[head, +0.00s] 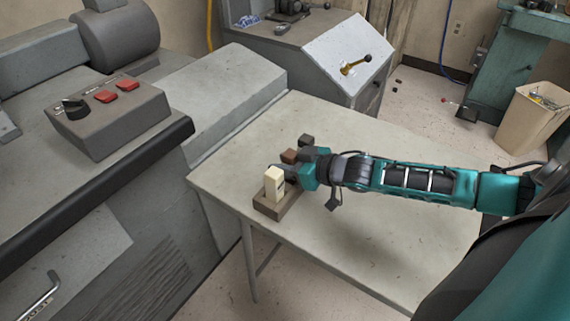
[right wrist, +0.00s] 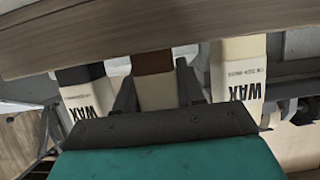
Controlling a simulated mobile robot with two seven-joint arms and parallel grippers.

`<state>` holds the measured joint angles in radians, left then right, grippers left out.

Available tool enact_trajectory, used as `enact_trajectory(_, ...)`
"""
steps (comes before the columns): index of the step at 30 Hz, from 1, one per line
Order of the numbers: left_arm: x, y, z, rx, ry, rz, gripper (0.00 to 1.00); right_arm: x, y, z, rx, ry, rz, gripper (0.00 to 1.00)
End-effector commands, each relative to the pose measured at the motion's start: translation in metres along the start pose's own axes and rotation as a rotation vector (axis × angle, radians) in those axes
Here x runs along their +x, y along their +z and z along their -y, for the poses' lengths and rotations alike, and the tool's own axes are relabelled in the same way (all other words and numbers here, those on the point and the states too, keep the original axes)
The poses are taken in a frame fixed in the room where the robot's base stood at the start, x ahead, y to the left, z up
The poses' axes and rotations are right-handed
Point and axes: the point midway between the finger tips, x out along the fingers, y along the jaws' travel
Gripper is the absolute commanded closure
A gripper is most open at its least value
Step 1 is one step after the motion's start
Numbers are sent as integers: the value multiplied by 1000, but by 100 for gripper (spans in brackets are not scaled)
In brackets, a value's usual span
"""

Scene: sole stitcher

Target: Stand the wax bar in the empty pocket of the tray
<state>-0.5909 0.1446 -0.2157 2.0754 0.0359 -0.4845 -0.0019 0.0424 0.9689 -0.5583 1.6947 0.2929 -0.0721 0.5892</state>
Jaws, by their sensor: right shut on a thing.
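The brown wooden tray (head: 275,207) stands on the table. A cream wax bar (head: 274,185) stands upright at its near end, and a dark wax bar (head: 306,141) at its far end. Between them is the brown wax bar (head: 289,156). My right gripper (head: 284,170) is shut on this brown bar. In the right wrist view its fingers (right wrist: 157,88) flank the brown bar (right wrist: 154,82), whose end meets the tray's edge (right wrist: 120,40). The bar looks upright and in line with the others. The tray wall hides whether it touches the pocket floor. My left gripper is out of view.
The pale table (head: 390,150) is clear to the right of the tray, under my arm. A grey machine with a control box (head: 110,115) and red buttons stands left. A grey cabinet (head: 345,55) with a sloped panel stands behind. A bin (head: 532,118) is at far right.

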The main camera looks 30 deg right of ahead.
Motion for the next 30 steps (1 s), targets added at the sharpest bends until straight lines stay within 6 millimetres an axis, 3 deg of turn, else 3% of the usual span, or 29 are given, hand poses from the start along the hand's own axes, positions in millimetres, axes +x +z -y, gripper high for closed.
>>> enact_trajectory(3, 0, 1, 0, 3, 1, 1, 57, 1, 2, 0, 1, 0, -1, 94)
enact_trajectory(4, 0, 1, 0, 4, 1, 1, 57, 1, 2, 0, 1, 0, 0, 60)
enact_trajectory(11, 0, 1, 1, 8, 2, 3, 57, 1, 2, 0, 1, 0, 0, 38)
enact_trajectory(22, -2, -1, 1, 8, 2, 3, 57, -3, 0, 0, 1, 1, 2, 36)
enact_trajectory(30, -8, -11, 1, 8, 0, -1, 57, -34, -1, 0, 1, 0, 4, 36)
